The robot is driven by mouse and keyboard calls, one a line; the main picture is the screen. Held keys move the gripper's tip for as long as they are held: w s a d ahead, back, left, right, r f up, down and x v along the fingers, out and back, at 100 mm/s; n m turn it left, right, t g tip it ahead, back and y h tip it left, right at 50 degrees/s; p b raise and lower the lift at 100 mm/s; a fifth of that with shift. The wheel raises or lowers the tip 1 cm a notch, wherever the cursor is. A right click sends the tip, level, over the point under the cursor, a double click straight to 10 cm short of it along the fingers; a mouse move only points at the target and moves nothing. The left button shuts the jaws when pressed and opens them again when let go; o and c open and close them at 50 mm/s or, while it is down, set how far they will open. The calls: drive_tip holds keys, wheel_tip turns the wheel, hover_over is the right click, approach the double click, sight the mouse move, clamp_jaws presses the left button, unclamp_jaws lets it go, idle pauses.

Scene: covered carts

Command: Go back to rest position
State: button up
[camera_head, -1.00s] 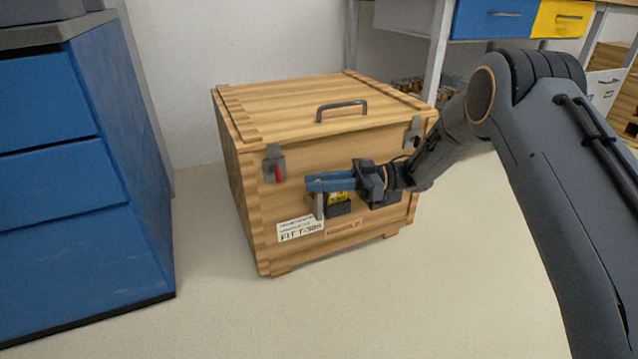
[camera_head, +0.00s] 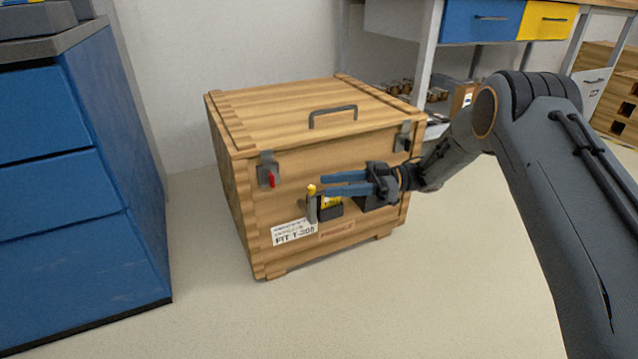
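My gripper (camera_head: 326,184) is in front of the wooden crate's front face, at the end of my arm coming in from the right. Its two blue fingers point left, with a gap between them, and nothing shows held in them. The fingertips are just right of a small yellow-tipped grey piece (camera_head: 312,206), which stands beside a black holder with a yellow label (camera_head: 331,211) on the crate front. The fingers partly cover the crate front, and whether they touch it cannot be told.
The closed wooden crate (camera_head: 300,102) has a lid handle (camera_head: 332,112) and a left latch with a red tab (camera_head: 268,172). A blue cabinet (camera_head: 85,200) stands at the left, and a workbench (camera_head: 480,28) stands behind at the right. The floor in front is clear.

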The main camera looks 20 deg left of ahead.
drive_tip(key=shift+v, duration=0.9)
